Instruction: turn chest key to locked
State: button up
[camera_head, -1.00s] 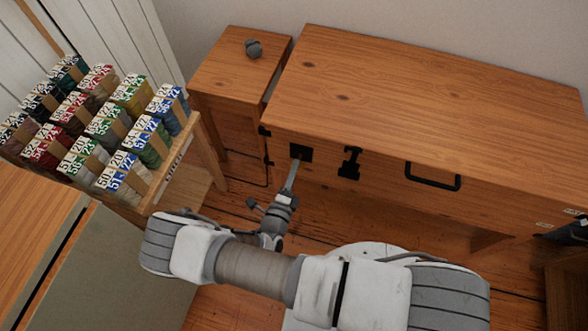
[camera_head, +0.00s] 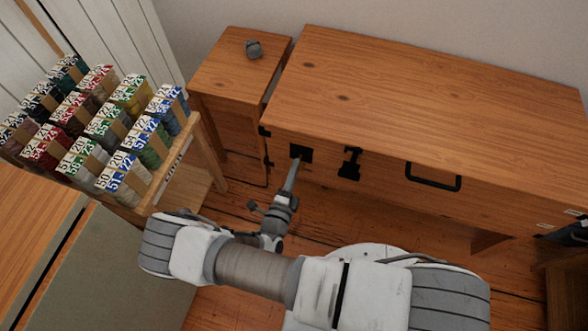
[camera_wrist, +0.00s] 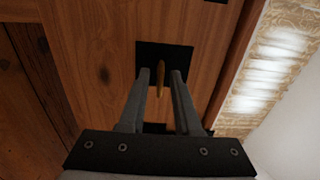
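The wooden chest (camera_head: 430,80) stands against the wall, with a square black lock plate (camera_head: 301,153) on its front. In the wrist view the plate (camera_wrist: 178,58) is dark, and a small brass-coloured key (camera_wrist: 160,78) stands out from it, seen nearly edge-on. My gripper (camera_head: 293,166) points at the plate from the front. In the wrist view its two grey fingers (camera_wrist: 161,76) stand on either side of the key, with a visible gap on each side. The gripper looks open around the key. The key is too small to make out in the head view.
A black latch (camera_head: 350,163) and a black handle (camera_head: 433,178) are on the chest front, right of the plate. A small side table (camera_head: 225,75) with a grey object (camera_head: 253,49) stands left. A rack of numbered yarn bundles (camera_head: 130,120) is further left.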

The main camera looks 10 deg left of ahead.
dwell(0.3)
jog(key=s+p, duration=0.1)
jog(key=s, duration=0.4)
jog(key=s+a+p, duration=0.1)
jog(key=s, duration=0.5)
jog(key=s+p, duration=0.1)
jog(key=s, duration=0.5)
jog(key=shift+s+a, duration=0.15)
jog(key=shift+a, duration=0.05)
